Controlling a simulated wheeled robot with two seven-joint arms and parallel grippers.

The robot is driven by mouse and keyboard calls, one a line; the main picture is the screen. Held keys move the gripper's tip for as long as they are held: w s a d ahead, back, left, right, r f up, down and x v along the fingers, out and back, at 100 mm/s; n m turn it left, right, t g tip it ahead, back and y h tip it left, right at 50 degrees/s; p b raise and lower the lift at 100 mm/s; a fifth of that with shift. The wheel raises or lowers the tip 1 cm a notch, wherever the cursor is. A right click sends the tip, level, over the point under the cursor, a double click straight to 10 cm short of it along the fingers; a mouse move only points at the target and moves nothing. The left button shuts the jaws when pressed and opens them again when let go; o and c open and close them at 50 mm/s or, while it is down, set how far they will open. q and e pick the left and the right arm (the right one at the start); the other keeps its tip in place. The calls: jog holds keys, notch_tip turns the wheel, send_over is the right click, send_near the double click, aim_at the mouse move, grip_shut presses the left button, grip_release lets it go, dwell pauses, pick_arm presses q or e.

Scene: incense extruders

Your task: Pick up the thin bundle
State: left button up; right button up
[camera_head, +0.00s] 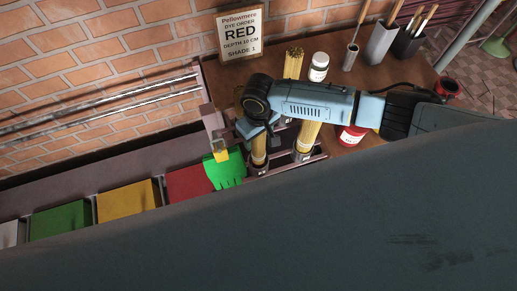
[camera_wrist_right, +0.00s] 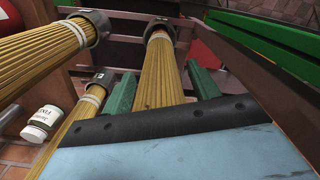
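Three bundles of yellow sticks show. The thinner-looking front bundle (camera_head: 259,150) stands in a ring of the rack, and it also shows in the right wrist view (camera_wrist_right: 161,75). A thicker bundle (camera_head: 307,137) stands to its right in another ring and shows at the left of the wrist view (camera_wrist_right: 40,55). The third bundle (camera_head: 293,63) is farther back (camera_wrist_right: 70,132). My right gripper (camera_wrist_right: 162,92) has its dark green fingers on either side of the front bundle, with a small gap at the right finger. My left gripper is not in view.
A white jar (camera_head: 319,67), a red can (camera_head: 351,136) and tool holders (camera_head: 381,43) stand on the wooden table. Coloured bins (camera_head: 128,200) line the left trough. A bright green drip-edged thing (camera_head: 225,170) is just left of the rack. A RED order sign (camera_head: 241,33) stands behind.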

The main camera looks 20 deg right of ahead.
grip_shut()
notch_tip(320, 180, up, 9)
jog(key=shift+r+p, duration=0.2)
jog(key=shift+p, duration=0.15)
notch_tip(320, 180, up, 2)
jog(key=shift+p, duration=0.7)
notch_tip(320, 180, up, 10)
jog(key=p, duration=0.4)
jog(key=shift+f, duration=0.15)
